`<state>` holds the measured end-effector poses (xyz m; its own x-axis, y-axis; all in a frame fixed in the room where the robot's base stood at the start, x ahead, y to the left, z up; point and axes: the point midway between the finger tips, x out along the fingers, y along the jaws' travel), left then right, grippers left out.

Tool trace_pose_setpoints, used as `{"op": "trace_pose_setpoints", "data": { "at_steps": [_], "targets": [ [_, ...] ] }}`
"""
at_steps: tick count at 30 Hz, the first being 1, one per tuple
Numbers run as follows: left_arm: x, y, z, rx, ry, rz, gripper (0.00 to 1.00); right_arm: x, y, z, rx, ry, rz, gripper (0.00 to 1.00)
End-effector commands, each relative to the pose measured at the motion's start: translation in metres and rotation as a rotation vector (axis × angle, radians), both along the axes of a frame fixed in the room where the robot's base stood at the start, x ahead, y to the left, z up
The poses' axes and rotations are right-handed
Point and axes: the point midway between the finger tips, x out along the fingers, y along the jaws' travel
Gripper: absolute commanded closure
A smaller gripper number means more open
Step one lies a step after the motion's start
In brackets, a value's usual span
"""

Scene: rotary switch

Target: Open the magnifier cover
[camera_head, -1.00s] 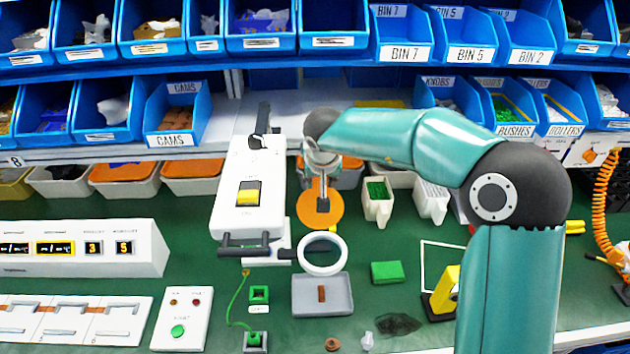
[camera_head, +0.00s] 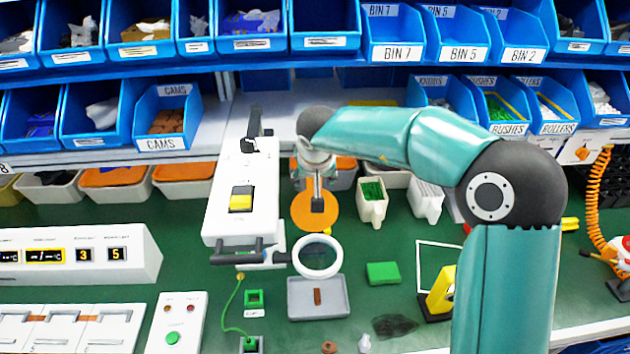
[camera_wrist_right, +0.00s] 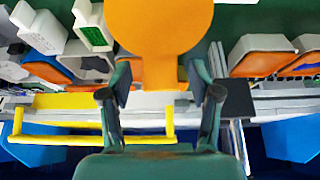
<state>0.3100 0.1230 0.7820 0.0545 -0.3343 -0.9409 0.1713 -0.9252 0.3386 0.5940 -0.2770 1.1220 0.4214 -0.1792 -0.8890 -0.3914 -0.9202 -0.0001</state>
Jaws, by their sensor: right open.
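The magnifier (camera_head: 334,267) is a white ring with a clear lens, on a dark arm at the front of a white housing (camera_head: 229,212). An orange disc (camera_head: 301,212), which looks like its cover, shows just behind the ring; whether the two are joined is not clear. My right gripper (camera_head: 317,192) hangs over the orange disc. In the right wrist view, the open fingers (camera_wrist_right: 158,82) stand on either side of the narrow tab of the orange disc (camera_wrist_right: 160,22), with gaps on both sides. My left gripper is not in view.
A grey tray (camera_head: 300,305) with a small brown piece lies below the ring. A green block (camera_head: 382,273) and a yellow-black stand (camera_head: 440,293) are to its right. White bins (camera_head: 372,205) stand behind. A control box (camera_head: 80,255) is at left. Shelves of blue bins fill the back.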

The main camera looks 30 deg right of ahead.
Motion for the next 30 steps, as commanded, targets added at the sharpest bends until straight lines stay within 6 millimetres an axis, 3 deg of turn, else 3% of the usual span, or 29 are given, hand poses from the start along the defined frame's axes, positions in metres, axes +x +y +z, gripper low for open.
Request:
{"op": "trace_pose_setpoints", "data": {
  "at_steps": [16, 30],
  "targets": [
    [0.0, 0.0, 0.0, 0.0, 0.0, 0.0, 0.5, -0.041, 0.017, 0.086, -0.001, -0.003, 0.0, 0.38],
    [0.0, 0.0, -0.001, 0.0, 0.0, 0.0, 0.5, -0.047, 0.02, 0.097, -0.001, 0.0, 0.0, 0.38]
  ]
}}
